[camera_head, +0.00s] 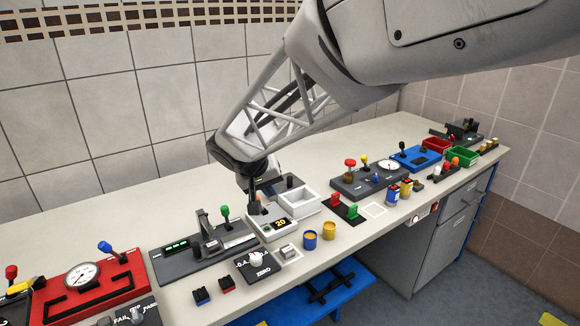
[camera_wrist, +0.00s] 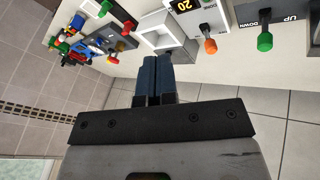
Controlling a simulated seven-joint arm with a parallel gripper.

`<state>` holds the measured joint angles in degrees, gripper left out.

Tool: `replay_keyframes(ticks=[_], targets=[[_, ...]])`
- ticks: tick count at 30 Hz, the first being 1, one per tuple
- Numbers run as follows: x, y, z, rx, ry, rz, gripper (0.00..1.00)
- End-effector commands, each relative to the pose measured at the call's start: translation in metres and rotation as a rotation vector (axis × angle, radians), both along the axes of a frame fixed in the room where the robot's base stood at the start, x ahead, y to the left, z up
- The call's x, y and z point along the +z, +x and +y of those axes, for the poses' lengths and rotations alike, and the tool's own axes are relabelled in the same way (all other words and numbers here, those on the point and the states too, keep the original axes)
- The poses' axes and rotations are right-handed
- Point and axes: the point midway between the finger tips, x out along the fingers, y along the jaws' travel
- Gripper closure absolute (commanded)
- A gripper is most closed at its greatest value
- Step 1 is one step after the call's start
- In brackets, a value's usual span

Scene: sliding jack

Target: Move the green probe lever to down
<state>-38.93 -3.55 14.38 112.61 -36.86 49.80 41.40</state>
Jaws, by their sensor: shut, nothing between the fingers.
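The green probe lever (camera_head: 224,211) stands upright on a dark panel (camera_head: 172,266) left of centre in the head view. In the wrist view the green knob (camera_wrist: 265,42) is at the upper right, near the printed words UP and DOWN. UP is right of the knob and DOWN is left of it. My gripper (camera_wrist: 153,60) is shut and empty, its blue-grey fingers pressed together. In the head view my gripper (camera_head: 246,186) hangs above and behind the white display box, right of the green lever and apart from it.
A white box (camera_head: 268,232) with a yellow 20 display and an orange-knobbed lever (camera_wrist: 210,46) stands beside the green lever's panel. A white open tray (camera_head: 299,200) is right of it. A ZERO knob block (camera_head: 257,262) is in front. A red gauge panel (camera_head: 98,295) is left.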

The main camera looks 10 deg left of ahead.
Motion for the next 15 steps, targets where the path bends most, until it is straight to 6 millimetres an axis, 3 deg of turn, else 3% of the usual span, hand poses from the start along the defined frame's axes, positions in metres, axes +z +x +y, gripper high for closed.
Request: replay_keyframes(ticks=[1, 9, 15], targets=[[-0.006, 0.002, 0.022, 0.019, -0.007, -0.010, 1.00], [-0.034, 0.006, 0.125, 0.100, -0.023, -0.076, 1.00], [-0.052, 0.000, 0.184, 0.147, -0.025, -0.115, 1.00]])
